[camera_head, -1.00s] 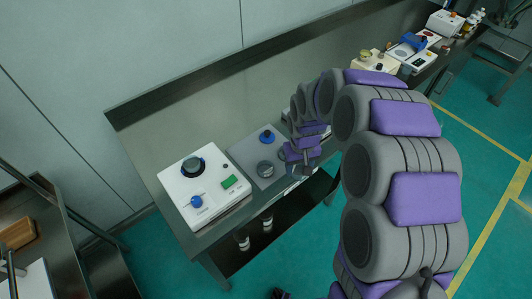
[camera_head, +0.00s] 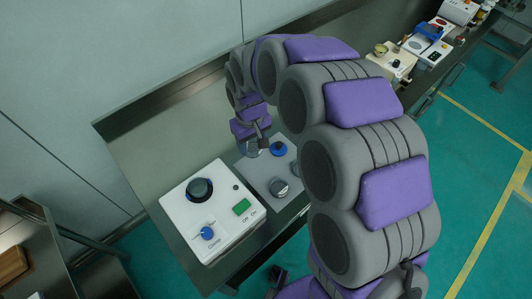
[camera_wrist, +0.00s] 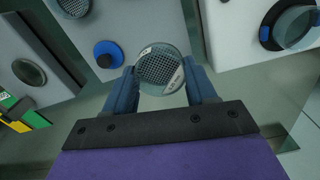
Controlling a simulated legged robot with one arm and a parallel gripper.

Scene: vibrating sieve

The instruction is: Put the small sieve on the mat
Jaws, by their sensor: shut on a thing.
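The small sieve (camera_wrist: 160,68) is a round, clear-rimmed disc with a grey mesh and a white label. It is pinched between the two blue fingers of my gripper (camera_wrist: 163,88). In the head view my gripper (camera_head: 258,143) holds the sieve (camera_head: 250,150) at the back left edge of the grey mat (camera_head: 258,173). In the wrist view the mat (camera_wrist: 135,22) lies beyond the fingers, and the sieve overlaps its edge. I cannot tell the height of the sieve above the mat or bench.
On the mat are another round sieve (camera_head: 279,187) and a blue round piece (camera_head: 278,148). A white shaker machine (camera_head: 215,213) with a dark ring and blue knob stands left of it. In the wrist view a light box with a round dish (camera_wrist: 28,72) is at left.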

